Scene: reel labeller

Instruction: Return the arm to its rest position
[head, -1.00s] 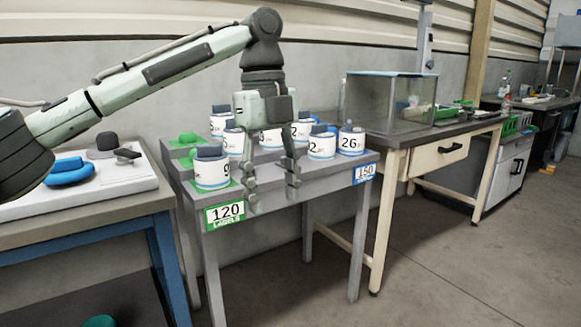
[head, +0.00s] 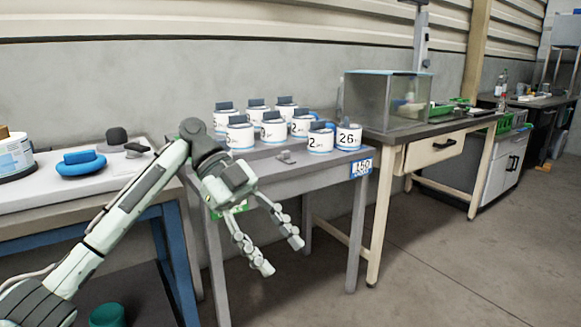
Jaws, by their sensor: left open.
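My left arm comes in from the lower left of the head view. My left gripper (head: 283,256) hangs in front of the grey table's front edge, below its top. Its two fingers are spread and nothing is between them. The grey table (head: 262,170) carries several white labelled reels with dark grips, among them one marked 26 (head: 348,137). The arm and gripper hide the table's left front part and most of a green label (head: 232,209). My right gripper does not show.
A white-topped bench (head: 60,203) at the left holds a blue disc-shaped item (head: 82,165), a dark one (head: 117,138) and a white container (head: 14,158). A workbench with a glass case (head: 385,102) stands at the right. The floor (head: 440,270) at the lower right is clear.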

